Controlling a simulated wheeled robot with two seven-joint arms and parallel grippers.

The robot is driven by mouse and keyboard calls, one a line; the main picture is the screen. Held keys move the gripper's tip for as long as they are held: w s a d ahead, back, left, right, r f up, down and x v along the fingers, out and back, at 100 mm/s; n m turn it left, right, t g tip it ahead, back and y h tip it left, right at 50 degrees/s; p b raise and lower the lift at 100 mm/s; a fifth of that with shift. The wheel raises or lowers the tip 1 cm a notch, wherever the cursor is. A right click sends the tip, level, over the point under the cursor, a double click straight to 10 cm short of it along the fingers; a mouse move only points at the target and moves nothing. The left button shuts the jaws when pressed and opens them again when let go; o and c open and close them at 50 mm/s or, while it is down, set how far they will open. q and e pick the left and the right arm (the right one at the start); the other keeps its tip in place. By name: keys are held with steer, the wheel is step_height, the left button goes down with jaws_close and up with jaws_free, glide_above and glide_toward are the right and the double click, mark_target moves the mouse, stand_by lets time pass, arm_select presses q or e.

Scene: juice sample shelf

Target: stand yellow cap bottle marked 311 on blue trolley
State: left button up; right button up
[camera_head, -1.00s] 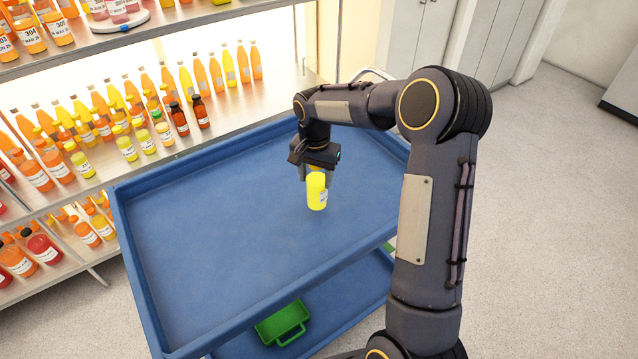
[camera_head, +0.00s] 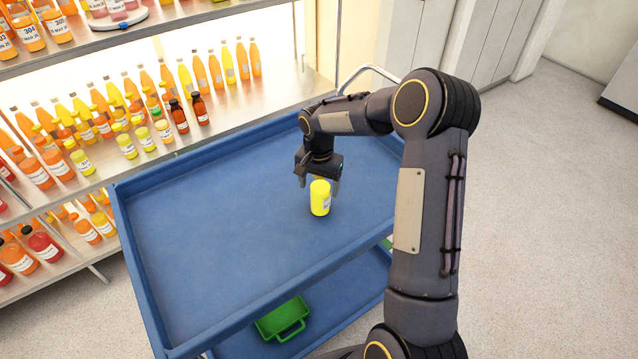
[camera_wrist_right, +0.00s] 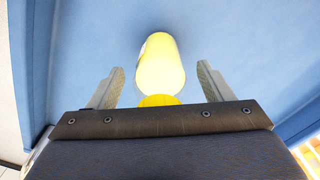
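The yellow bottle (camera_head: 320,198) appears to stand upright on the upper deck of the blue trolley (camera_head: 220,235), right of its middle. A white label shows on its side, but its number is too small to read. In the right wrist view, the yellow bottle (camera_wrist_right: 160,64) lies between the open fingers of the right gripper (camera_wrist_right: 160,75), with a clear gap on both sides. Its yellow cap (camera_wrist_right: 158,100) is close to the gripper body. My left gripper is not in view.
A lit shelf (camera_head: 225,100) with many orange, yellow and red bottles stands behind and left of the trolley. A green basket (camera_head: 283,318) sits on the trolley's lower deck. The trolley's raised rim surrounds the upper deck, whose left part is bare.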

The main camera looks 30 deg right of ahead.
steer(key=shift+r, duration=0.1)
step_height(320, 180, up, 12)
steer(key=shift+f+b, duration=0.15)
steer(key=shift+b, duration=0.3)
steer(key=s+a+r+n+t+y, duration=0.1)
steer(key=s+a+r+n, duration=0.15)
steer(key=s, duration=0.45)
steer(key=s+a+r+n+t, duration=0.1)
steer(key=s+r+n, duration=0.1)
steer(key=s+r, duration=0.3)
steer(key=s+a+f+n+t+y, duration=0.1)
steer(key=s+a, duration=0.3)
steer(key=s, duration=0.4)
steer(key=s+a+f+n+t+y, duration=0.1)
steer(key=s+a+f+n+t, duration=0.1)
steer(key=s, duration=0.6)
steer(key=shift+s+a+f+n+t+y, duration=0.35)
steer(key=shift+a+f+n, duration=0.3)
steer(key=shift+a+f, duration=0.25)
